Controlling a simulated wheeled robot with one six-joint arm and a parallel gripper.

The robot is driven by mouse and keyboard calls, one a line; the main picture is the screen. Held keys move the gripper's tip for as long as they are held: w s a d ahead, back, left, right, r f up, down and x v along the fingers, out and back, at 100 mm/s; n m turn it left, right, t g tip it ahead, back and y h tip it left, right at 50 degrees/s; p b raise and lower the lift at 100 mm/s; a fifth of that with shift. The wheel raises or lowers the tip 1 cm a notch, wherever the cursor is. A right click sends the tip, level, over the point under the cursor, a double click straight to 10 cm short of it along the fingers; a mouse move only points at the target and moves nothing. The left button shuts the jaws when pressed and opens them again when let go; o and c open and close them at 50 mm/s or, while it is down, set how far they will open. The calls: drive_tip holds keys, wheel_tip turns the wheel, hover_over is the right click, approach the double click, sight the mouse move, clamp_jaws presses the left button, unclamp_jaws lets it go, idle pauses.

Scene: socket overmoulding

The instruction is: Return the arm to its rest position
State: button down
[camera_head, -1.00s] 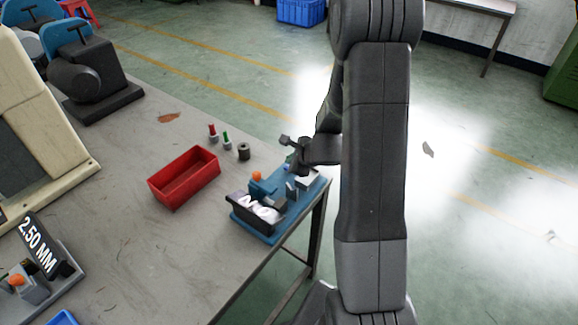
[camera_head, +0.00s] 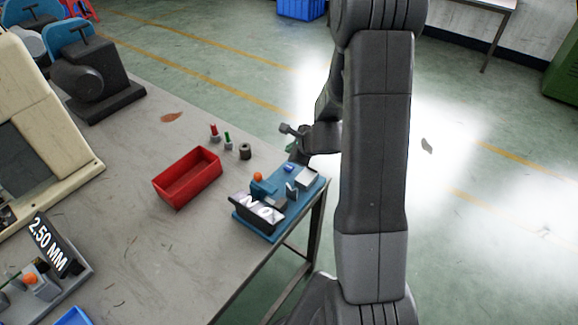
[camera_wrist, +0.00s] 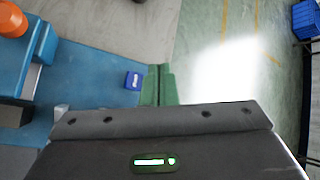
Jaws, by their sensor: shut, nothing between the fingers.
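My gripper (camera_wrist: 158,85) shows in the wrist view as two green fingers close together, with nothing between them. In the head view my gripper (camera_head: 291,147) is small and partly hidden by my arm, just above and behind the blue fixture (camera_head: 279,217) at the table's right edge. The fixture carries an orange knob (camera_head: 257,177), a small blue block (camera_head: 288,168) and a dark label plate.
A red bin (camera_head: 187,180) stands on the grey table (camera_head: 150,235), with red and green pegs and a dark ring behind it. A 2.50 MM fixture (camera_head: 50,245) and a blue bin (camera_head: 75,316) are at lower left. Open floor lies right of the table.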

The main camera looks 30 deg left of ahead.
drive_tip(key=shift+f, duration=0.1)
drive_tip(key=shift+f+b, duration=0.8)
drive_tip(key=shift+f, duration=0.05)
drive_tip(key=r+p, duration=0.1)
drive_tip(key=p, duration=0.2)
drive_tip(key=shift+r, duration=0.1)
wheel_tip(320, 180, up, 5)
drive_tip(key=p, duration=0.3)
drive_tip(key=shift+f+p, duration=0.2)
drive_tip(key=shift+p, duration=0.1)
drive_tip(key=shift+f, duration=0.2)
